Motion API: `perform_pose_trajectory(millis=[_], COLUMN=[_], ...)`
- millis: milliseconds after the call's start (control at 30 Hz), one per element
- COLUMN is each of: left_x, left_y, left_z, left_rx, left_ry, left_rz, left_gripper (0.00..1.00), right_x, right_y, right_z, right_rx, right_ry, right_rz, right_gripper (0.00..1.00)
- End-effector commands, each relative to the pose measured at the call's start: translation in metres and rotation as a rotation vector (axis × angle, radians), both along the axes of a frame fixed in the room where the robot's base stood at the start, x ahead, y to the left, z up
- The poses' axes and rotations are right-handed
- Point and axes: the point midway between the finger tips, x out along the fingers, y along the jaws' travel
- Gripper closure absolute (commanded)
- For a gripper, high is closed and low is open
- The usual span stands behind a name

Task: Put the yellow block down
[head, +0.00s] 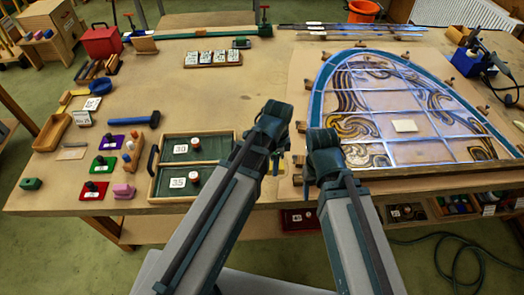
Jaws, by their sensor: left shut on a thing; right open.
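My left gripper (276,122) is above the front middle of the bench, just left of the leaded panel (410,105). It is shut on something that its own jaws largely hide. A small yellow patch (263,166) shows just below it, likely the yellow block; whether it touches the bench cannot be told. My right gripper (322,148) is open over the panel's lower left corner, and I see nothing held in it.
A dark green two-part case (213,160) with numbered cards lies left of the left gripper. A blue hammer (134,118) and coloured mats with small knobbed pieces lie farther left. A white card tray (213,58) is behind. The bench between tray and case is clear.

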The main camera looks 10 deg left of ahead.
Motion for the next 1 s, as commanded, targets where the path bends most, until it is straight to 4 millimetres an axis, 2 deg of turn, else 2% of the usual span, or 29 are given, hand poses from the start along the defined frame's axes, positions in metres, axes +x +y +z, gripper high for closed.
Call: perform_pose_trajectory(millis=[100,333,733,800,1000], left_x=[-0.016,-0.030,-0.032,-0.032,-0.032], left_y=[-0.019,-0.037,-0.041,-0.041,-0.041], left_z=[0.003,0.005,0.005,0.005,0.005], left_rx=[0.000,0.000,0.000,0.000,0.000], left_ry=[0.000,0.000,0.000,0.000,0.000], left_rz=[-0.003,-0.001,0.001,0.001,0.001], left_gripper=[1.00,1.00,1.00,1.00,1.00], right_x=[0.000,0.000,0.000,0.000,0.000], right_y=[0.000,0.000,0.000,0.000,0.000], right_z=[0.003,0.005,0.005,0.005,0.005], right_rx=[0.000,0.000,0.000,0.000,0.000], right_ry=[0.000,0.000,0.000,0.000,0.000], right_rz=[0.000,0.000,0.000,0.000,0.000], right_gripper=[0.39,0.39,0.39,0.50,0.50])
